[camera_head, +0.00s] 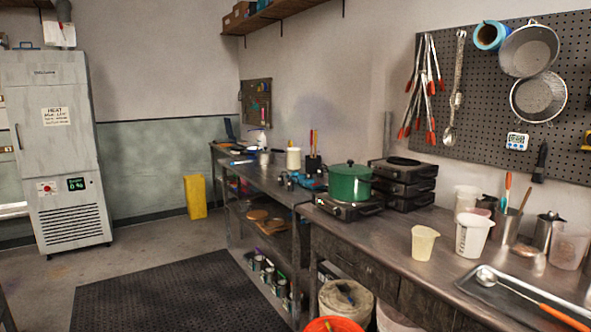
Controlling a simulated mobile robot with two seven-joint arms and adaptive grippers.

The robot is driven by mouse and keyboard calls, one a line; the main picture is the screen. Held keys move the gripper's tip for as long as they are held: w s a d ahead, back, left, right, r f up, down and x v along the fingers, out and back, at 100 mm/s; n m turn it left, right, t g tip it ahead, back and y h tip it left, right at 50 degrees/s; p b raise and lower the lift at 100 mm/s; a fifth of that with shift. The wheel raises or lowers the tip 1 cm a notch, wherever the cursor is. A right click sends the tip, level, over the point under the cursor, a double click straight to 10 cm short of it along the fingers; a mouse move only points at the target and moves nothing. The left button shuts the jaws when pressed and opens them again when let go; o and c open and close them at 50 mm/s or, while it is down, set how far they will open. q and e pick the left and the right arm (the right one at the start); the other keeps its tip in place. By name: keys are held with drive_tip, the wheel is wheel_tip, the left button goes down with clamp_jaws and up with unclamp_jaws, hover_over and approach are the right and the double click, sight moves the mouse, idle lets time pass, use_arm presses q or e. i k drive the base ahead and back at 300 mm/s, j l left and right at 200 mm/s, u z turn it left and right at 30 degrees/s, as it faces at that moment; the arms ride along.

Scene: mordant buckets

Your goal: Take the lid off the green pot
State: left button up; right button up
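The green pot (350,189) stands upright on a dark hot plate (345,209) on the bench along the right wall. Its green lid (350,169) sits on top of it, with a small dark knob in the middle. Neither of my grippers shows in the head view, so whether they are open or shut is hidden.
A cream jug (423,243), a white measuring jug (473,235) and a metal tray (520,290) are nearer on the bench. Buckets sit below. The floor mat (180,303) looks clear, and a yellow bin (195,197) stands by the far wall.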

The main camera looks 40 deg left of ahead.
sight(350, 168)
drive_tip(key=u, duration=1.05)
drive_tip(key=i+j+z, duration=0.1)
drive_tip(key=i+j, duration=0.2)
drive_tip(key=i+j+z, duration=0.15)
drive_tip(key=i+j, duration=0.2)
drive_tip(key=i+j+z, duration=0.1)
drive_tip(key=i+j, duration=0.3)
drive_tip(key=i+j+z, duration=0.1)
drive_tip(key=i+j, duration=0.25)
drive_tip(key=i+j+z, duration=0.1)
drive_tip(key=i+j, duration=0.2)
drive_tip(key=j, duration=0.2)
drive_tip(key=i+j+z, duration=0.15)
drive_tip(key=i+j, duration=0.15)
drive_tip(key=j, duration=0.15)
drive_tip(key=i+j+z, duration=0.1)
drive_tip(key=i+j, duration=0.15)
drive_tip(key=j, duration=0.25)
